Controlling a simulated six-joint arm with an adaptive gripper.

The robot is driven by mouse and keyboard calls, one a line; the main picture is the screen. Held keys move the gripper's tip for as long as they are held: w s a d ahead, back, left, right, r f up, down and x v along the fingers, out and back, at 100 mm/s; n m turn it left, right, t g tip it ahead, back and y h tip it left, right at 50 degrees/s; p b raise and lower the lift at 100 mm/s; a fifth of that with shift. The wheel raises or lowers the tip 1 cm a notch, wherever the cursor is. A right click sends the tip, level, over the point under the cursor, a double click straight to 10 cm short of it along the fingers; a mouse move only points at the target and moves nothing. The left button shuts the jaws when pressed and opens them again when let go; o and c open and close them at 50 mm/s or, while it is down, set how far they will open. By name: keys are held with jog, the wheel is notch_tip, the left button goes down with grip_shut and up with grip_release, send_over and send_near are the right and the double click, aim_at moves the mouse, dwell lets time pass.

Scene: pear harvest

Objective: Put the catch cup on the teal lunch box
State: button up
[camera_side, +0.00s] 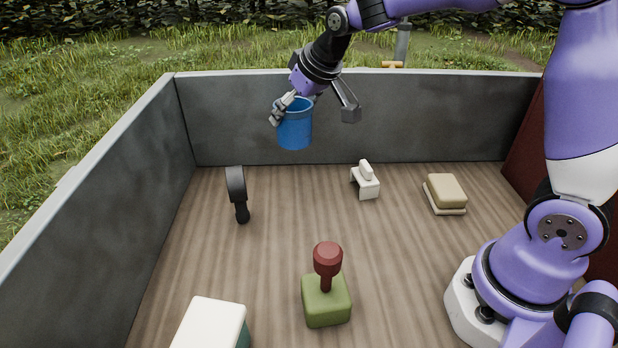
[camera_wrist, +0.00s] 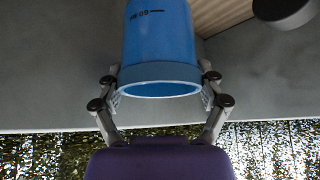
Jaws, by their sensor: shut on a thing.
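A blue catch cup (camera_side: 295,127) is in my gripper (camera_side: 290,109), held up in front of the far grey wall, clear of the floor. In the wrist view the cup (camera_wrist: 158,50) sits between the two fingers of my gripper (camera_wrist: 160,98), with its rim toward the camera and dark markings on its side. The teal lunch box (camera_side: 240,337) is at the near left, cut off by the bottom edge. Its pale lid (camera_side: 211,322) faces up, and only a strip of teal side shows. My gripper is far behind it.
A green block with a dark red knob (camera_side: 327,262) stands near the middle front. A white handled piece (camera_side: 365,181) and a tan sponge-like block (camera_side: 446,192) lie farther back. Grey walls (camera_side: 350,120) enclose the wooden floor.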

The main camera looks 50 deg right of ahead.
notch_tip(320, 180, up, 12)
jog(key=f, duration=0.1)
jog(key=n+g+y, duration=0.3)
jog(key=n+y, duration=0.2)
jog(key=n, duration=0.6)
send_over(204, 339)
notch_tip(204, 339, down, 13)
jog(key=shift+r, duration=0.1)
jog(key=shift+f, duration=0.2)
jog(key=o, duration=0.9)
jog(key=shift+c, duration=0.2)
jog(key=shift+r, duration=0.1)
